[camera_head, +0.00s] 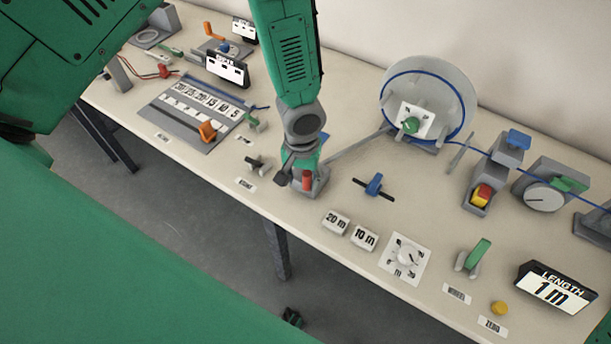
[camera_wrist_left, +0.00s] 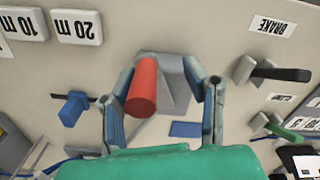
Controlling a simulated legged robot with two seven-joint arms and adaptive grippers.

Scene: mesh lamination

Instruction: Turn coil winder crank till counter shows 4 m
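The counter (camera_head: 553,289) at the right reads LENGTH 1 m. The coil winder (camera_head: 455,85) is a grey disc with blue cable around its rim. A red upright handle (camera_head: 307,180), seemingly the crank grip, stands on a grey base in front of the winder. My left gripper (camera_head: 298,165) is at this handle. In the left wrist view the open fingers (camera_wrist_left: 168,82) stand either side of the red handle (camera_wrist_left: 143,86). The left-hand finger is close to it and the right-hand finger is clearly apart. Whether any finger touches is unclear. My right gripper is not seen.
A brake lever (camera_head: 258,163) is left of the handle and a blue knob (camera_head: 374,186) right of it. The 20 m block (camera_head: 336,221), a dial plate (camera_head: 406,259), a green lever (camera_head: 478,254) and a yellow button (camera_head: 499,308) line the front. The blue cable runs right.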

